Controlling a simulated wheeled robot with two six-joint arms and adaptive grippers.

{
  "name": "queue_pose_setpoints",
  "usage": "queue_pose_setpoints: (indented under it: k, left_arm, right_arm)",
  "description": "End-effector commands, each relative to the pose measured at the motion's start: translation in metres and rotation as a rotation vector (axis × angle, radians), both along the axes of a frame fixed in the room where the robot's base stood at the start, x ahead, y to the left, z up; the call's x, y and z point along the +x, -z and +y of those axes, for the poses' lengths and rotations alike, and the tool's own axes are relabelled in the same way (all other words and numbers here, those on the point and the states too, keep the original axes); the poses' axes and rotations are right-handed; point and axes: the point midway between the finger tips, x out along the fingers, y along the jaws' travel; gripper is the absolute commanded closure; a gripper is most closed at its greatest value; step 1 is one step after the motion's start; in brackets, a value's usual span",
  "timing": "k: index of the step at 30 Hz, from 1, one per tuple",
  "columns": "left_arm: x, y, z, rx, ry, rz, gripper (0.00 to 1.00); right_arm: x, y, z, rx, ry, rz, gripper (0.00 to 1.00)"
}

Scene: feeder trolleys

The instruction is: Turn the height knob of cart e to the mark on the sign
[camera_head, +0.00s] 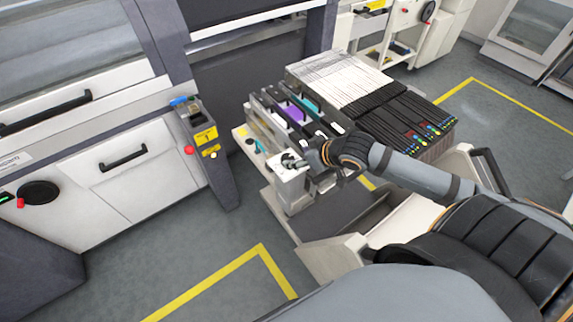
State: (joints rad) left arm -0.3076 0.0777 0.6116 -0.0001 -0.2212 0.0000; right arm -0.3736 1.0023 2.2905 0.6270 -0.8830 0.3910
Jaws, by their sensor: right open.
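A white feeder trolley (289,187) stands in the middle of the view, carrying feeders. No letter is readable on it, so I cannot tell whether it is cart e. My right arm comes in from the right across the trolley. My right gripper (294,161) is open at the trolley's near left corner, just over a white block. A height knob cannot be made out there; the gripper may hide it. Small black, yellow and teal parts (251,143) sit on the ledge left of the gripper. No sign with a readable mark shows. My left gripper is out of view.
A machine with a white drawer front (122,163) and a dark post with a red button (189,150) stands at the left. A dense block of feeders (345,78) fills the trolley's far side. Yellow floor lines (215,286) cross the grey floor, which is clear at front left.

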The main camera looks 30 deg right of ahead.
Motion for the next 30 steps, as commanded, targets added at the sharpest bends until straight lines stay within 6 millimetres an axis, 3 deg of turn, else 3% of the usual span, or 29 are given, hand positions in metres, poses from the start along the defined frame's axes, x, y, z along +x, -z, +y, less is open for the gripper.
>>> queue_pose_setpoints:
  k: [1,3,15,27,30]
  left_arm:
    - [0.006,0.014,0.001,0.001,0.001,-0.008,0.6]
    - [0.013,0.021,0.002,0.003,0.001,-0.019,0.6]
    - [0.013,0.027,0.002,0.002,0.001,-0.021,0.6]
    - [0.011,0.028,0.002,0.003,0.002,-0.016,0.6]
    - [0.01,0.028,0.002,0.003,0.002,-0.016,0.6]
  right_arm:
    - [0.006,0.01,0.003,0.011,0.002,-0.005,0.36]
    - [0.011,0.015,0.007,0.014,-0.004,-0.003,0.36]
    - [0.04,0.041,0.014,0.008,-0.004,0.001,0.36]
    - [0.043,0.045,0.015,0.002,-0.006,0.002,0.36]
    - [0.043,0.045,0.015,0.002,-0.006,0.002,0.5]
